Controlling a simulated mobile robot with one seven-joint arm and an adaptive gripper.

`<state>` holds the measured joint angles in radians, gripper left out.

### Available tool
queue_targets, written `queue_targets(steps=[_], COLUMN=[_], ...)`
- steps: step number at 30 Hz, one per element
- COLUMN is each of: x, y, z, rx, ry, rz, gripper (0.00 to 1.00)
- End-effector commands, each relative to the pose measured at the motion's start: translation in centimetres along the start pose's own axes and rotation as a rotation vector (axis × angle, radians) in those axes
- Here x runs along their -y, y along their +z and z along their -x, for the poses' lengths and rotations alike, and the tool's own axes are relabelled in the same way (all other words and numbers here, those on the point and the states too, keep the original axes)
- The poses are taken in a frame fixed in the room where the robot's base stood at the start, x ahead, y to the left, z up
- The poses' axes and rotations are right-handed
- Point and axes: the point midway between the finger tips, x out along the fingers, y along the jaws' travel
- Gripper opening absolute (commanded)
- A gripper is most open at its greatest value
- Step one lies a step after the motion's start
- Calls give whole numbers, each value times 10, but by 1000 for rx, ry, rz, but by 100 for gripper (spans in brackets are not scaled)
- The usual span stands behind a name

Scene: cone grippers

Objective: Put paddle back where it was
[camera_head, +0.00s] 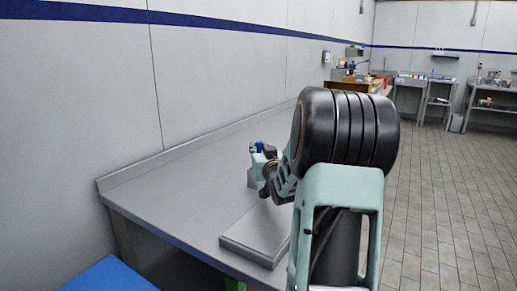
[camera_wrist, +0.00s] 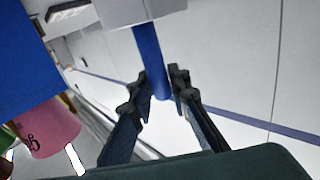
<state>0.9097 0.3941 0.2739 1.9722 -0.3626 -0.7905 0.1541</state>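The paddle's blue handle (camera_wrist: 148,52) runs down from the top of the wrist view, where it meets a pale grey block (camera_wrist: 122,13). My gripper (camera_wrist: 161,85) has one dark fingertip on each side of the handle's end, close against it. I take it as closed on the handle. In the head view my gripper (camera_head: 260,165) is above the far part of the grey table, with a small blue piece (camera_head: 259,147) at it. The arm hides part of this area, and the paddle's whole shape is not clear.
A flat grey slab (camera_head: 262,232) lies on the grey table (camera_head: 170,197) near its front edge. The table's left part is bare, with a wall behind. A blue surface (camera_head: 110,276) is at lower left. A pink object (camera_wrist: 52,127) shows in the wrist view.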

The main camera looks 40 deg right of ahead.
Motion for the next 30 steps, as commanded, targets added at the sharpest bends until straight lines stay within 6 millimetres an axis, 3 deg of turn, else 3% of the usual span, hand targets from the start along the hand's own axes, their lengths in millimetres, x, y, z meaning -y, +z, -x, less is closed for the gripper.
queue_targets(steps=[4,16,20,30], x=[0,0,-1,0], y=[-1,0,-1,-1], z=[0,7,25,91], rx=[0,1,1,0], ry=[0,1,1,2], rz=[0,1,2,1], gripper=[35,35,35,35])
